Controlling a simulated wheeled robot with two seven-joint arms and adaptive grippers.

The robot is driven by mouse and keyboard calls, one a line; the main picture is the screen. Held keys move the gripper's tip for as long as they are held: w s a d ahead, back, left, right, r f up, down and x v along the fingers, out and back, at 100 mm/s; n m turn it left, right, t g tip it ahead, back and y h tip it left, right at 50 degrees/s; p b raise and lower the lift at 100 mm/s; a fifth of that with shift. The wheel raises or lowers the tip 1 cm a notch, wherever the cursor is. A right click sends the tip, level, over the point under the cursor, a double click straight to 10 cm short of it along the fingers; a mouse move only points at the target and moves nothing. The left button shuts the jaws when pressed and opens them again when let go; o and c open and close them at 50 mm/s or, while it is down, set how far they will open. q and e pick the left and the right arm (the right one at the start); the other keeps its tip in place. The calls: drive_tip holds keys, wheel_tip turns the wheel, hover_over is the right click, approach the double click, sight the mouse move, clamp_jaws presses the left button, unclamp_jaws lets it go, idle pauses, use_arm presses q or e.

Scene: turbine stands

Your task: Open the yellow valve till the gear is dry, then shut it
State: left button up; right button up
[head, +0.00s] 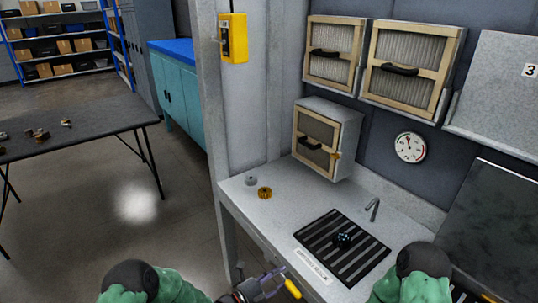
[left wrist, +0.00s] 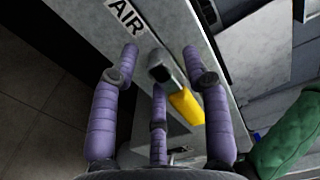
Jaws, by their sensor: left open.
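The yellow valve handle (head: 291,288) shows at the bench's front edge, low in the head view. In the left wrist view the yellow handle (left wrist: 187,106) sticks out from a dark valve body below an "AIR" label. My left gripper (head: 266,284) is beside the valve. Its purple fingers (left wrist: 160,55) are spread around the valve and handle, open, with no clear grip on them. A small dark gear (head: 343,240) with bluish glints lies on the black slatted grate (head: 322,252). My right gripper is out of view; only its green arm shows.
A small spout (head: 373,209) stands behind the grate. A gold ring part (head: 264,193) and a grey ring (head: 251,181) sit on the bench's left. A gauge (head: 409,147) hangs on the wall. A filter-fronted box (head: 326,140) stands at the back. A dark table (head: 75,128) is far left.

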use_arm(q)
drive_tip(key=shift+p, duration=0.3)
idle(0.4)
clamp_jaws()
unclamp_jaws()
drive_tip(key=v, duration=1.2)
